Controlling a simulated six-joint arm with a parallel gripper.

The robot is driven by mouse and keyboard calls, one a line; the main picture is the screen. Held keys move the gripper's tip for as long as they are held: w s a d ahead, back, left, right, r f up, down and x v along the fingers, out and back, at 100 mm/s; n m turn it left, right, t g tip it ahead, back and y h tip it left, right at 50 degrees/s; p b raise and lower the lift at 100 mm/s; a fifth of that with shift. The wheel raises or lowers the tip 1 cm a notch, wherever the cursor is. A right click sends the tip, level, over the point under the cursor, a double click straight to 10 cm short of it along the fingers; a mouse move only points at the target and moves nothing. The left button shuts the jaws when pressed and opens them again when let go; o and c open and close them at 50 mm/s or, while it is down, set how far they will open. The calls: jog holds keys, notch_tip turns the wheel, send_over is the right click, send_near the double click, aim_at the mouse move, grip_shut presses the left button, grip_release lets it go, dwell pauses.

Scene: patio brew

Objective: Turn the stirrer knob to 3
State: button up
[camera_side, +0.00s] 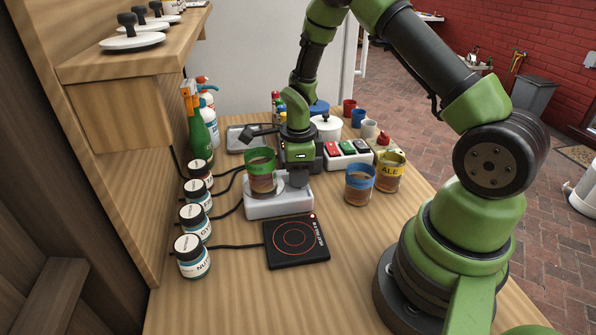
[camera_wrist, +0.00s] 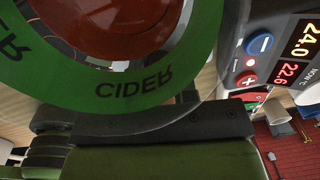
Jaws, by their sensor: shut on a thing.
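The white stirrer (camera_side: 264,207) stands mid-table in the side view. A glass beaker with a green band (camera_side: 261,172) and brown liquid stands on its left part. My gripper (camera_side: 298,183) points down over the stirrer's right part, close beside the beaker. It is shut, apparently on the stirrer knob, which is hidden by the jaws and the beaker. The number the knob points to cannot be read. In the wrist view the beaker's green CIDER band (camera_wrist: 130,92) fills much of the picture, hiding the jaw tips.
A black hot plate (camera_side: 296,241) lies in front of the stirrer. Several labelled jars (camera_side: 192,256) line the left. A blue-banded beaker (camera_side: 359,184) and an ALE beaker (camera_side: 389,171) stand to the right. A controller with a display (camera_wrist: 290,65) shows in the wrist view.

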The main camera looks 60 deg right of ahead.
jog(key=m, duration=0.5)
jog(key=shift+m, duration=0.4)
dwell(0.3)
jog(key=o, duration=0.9)
jog(key=r, duration=1)
jog(key=shift+a, duration=0.25)
